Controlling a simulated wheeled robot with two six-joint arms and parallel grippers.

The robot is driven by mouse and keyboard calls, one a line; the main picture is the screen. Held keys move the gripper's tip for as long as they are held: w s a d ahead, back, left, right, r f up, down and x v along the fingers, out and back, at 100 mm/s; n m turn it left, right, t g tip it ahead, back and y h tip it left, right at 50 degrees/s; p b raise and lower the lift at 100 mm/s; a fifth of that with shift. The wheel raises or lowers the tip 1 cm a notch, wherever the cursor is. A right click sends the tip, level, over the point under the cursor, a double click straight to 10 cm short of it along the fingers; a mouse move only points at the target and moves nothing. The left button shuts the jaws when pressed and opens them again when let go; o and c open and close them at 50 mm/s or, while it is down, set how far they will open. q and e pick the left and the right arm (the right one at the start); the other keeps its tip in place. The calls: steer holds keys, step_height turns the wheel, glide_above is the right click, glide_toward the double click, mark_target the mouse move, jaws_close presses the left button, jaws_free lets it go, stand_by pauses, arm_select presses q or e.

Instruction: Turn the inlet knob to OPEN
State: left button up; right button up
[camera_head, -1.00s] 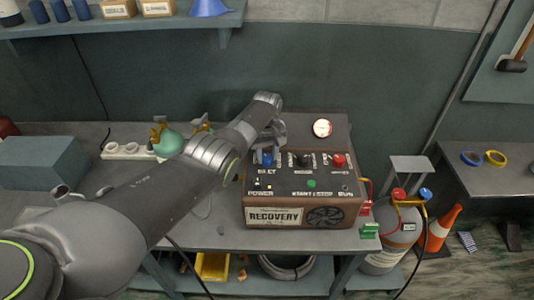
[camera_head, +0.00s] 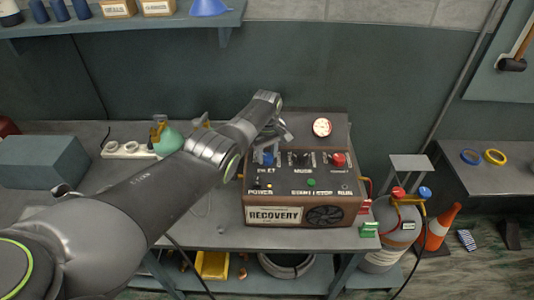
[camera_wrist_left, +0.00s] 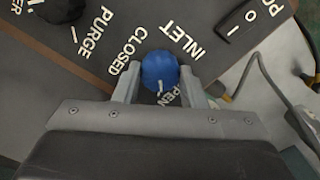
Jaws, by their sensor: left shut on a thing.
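The blue inlet knob (camera_wrist_left: 160,72) sits on the top panel of the brown recovery machine (camera_head: 300,187). In the left wrist view it is between the two fingers of my left gripper (camera_wrist_left: 158,88), which is shut on it. The knob's white mark points toward the OPEN lettering (camera_wrist_left: 171,94), part of which a finger and the knob hide. CLOSED and INLET are printed around the knob. In the head view the knob (camera_head: 266,159) shows at the panel's left, under my left gripper (camera_head: 278,143). My right gripper is not in view.
A red knob (camera_head: 338,160) and a black mode knob (camera_head: 301,159) stand right of the blue one. A pressure gauge (camera_head: 322,127) is behind them. A grey tank (camera_head: 385,230) with hoses stands right of the bench.

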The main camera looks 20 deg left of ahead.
mark_target(267, 156)
arm_select(q)
steer(key=o, duration=1)
steer(key=shift+r, duration=0.1)
steer(key=shift+r, duration=0.3)
step_height(267, 156, up, 4)
steer(key=shift+r+p, duration=0.25)
steer(key=shift+p, duration=0.5)
step_height(267, 156, up, 12)
steer(key=b, duration=0.3)
steer(key=shift+r, duration=0.15)
